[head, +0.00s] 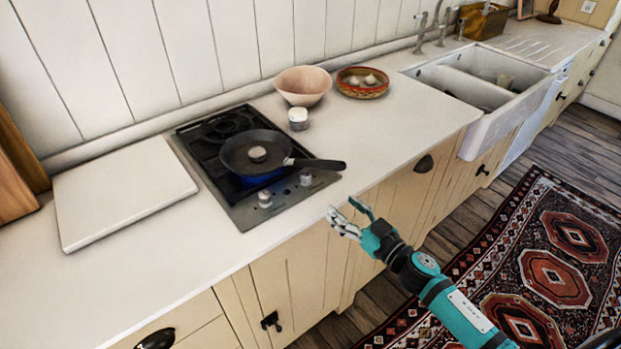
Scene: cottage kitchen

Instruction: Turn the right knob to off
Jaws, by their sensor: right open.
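The right knob (306,178) is a small silver knob on the front strip of the black and steel hob (240,214). The left knob (265,199) sits beside it. A blue flame glow (262,180) shows under the pan's front edge. My right gripper (345,211) is open and empty at the counter's front edge, to the right of and nearer than the right knob, not touching it. My left gripper is not in view.
A white jar (298,119), a pink bowl (303,85) and a patterned bowl (362,83) stand behind and right of the hob. A white board (121,191) lies left. A sink (487,89) is farther right. The front counter is clear.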

